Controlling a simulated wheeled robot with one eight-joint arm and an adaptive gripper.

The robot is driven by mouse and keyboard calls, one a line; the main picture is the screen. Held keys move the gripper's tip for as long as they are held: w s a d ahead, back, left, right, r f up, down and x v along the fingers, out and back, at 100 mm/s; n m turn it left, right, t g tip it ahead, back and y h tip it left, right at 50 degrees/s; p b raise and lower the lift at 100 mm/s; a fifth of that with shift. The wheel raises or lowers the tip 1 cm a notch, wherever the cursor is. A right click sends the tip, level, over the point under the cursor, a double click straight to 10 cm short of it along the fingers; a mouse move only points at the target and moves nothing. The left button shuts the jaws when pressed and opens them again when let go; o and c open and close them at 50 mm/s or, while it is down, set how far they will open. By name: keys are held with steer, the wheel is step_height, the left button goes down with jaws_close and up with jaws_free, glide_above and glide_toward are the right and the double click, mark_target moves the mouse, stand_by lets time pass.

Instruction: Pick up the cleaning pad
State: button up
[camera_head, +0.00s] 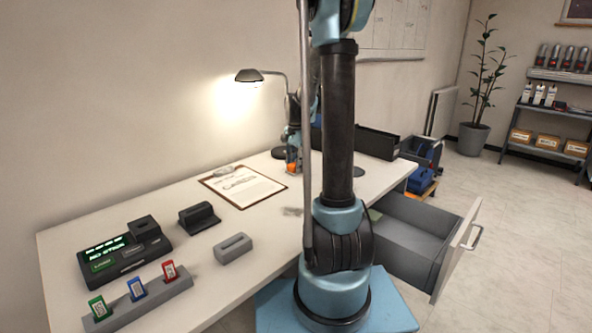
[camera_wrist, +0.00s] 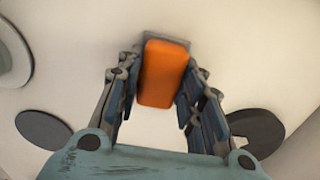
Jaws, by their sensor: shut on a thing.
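The cleaning pad (camera_wrist: 164,75) is an orange block with a grey edge at its far end in the wrist view. My gripper (camera_wrist: 164,88) is shut on it, with one finger along each long side. In the head view the orange pad (camera_head: 292,168) shows small below my gripper (camera_head: 292,155), over the back part of the white desk (camera_head: 165,205). My arm hides part of this area. I cannot tell whether the pad touches the desk.
A lit desk lamp (camera_head: 250,75) stands behind my gripper. A clipboard (camera_head: 242,187) lies to the left. A black bin (camera_head: 376,144) stands at the right back. A grey drawer (camera_head: 412,228) is pulled open at right. Several devices, including a black console (camera_head: 122,247), occupy the front left.

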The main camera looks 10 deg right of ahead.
step_height(320, 180, up, 10)
steer(key=shift+f, duration=0.1)
stand_by(0.5)
steer(key=o, duration=0.6)
steer(key=shift+c, duration=0.2)
steer(key=c, duration=0.4)
